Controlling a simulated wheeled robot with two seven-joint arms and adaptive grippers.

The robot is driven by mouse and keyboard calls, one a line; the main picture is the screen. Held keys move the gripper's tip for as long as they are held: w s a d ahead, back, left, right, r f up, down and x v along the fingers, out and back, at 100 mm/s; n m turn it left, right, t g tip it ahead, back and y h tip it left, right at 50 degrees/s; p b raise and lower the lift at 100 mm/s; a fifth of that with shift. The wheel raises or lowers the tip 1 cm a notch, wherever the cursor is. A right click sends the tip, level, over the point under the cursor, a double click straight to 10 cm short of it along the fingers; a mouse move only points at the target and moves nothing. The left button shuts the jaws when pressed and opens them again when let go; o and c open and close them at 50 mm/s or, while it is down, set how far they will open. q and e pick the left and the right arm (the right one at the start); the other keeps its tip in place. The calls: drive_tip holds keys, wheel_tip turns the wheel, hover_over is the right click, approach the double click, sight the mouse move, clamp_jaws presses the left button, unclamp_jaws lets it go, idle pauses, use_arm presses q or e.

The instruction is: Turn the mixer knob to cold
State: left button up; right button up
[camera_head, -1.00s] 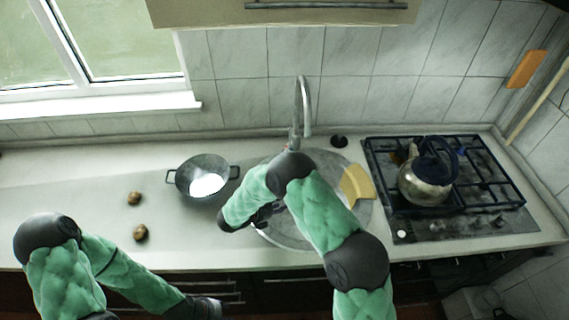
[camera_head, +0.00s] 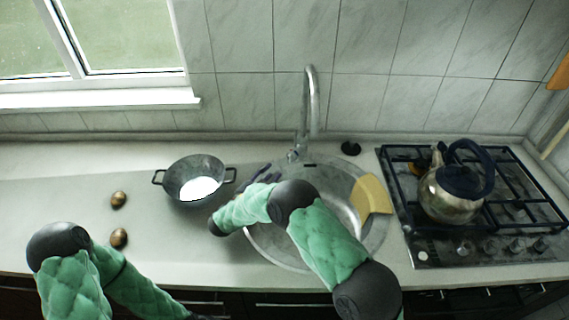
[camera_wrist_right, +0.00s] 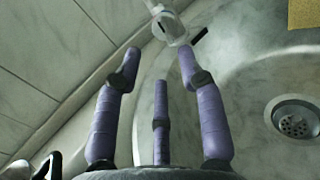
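The mixer (camera_head: 309,105) is a grey metal tap with a tall curved spout behind the sink. In the right wrist view its pale body (camera_wrist_right: 172,29) is just beyond my fingertips, with a short dark lever-like part (camera_wrist_right: 199,36) on its right. I cannot tell for certain whether that part is the knob. My right gripper (camera_head: 262,174) is over the sink's back left edge, partly hidden by my arm. In the wrist view the right gripper (camera_wrist_right: 159,62) has its purple fingers spread, with nothing between them. My left forearm leaves the bottom edge; its gripper is not visible.
The round sink (camera_head: 345,190) has a yellow cloth-like piece (camera_head: 371,195) on its right rim. A grey pot (camera_head: 196,180) and two brown round items stand left. A kettle (camera_head: 450,194) sits on the stove at right.

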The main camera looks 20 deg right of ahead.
sight(291, 157)
drive_tip(key=b+x, duration=0.1)
drive_tip(key=x, duration=0.7)
drive_tip(key=shift+d+b, duration=0.25)
drive_tip(key=shift+b, duration=0.1)
drive_tip(key=shift+w, duration=0.15)
clamp_jaws()
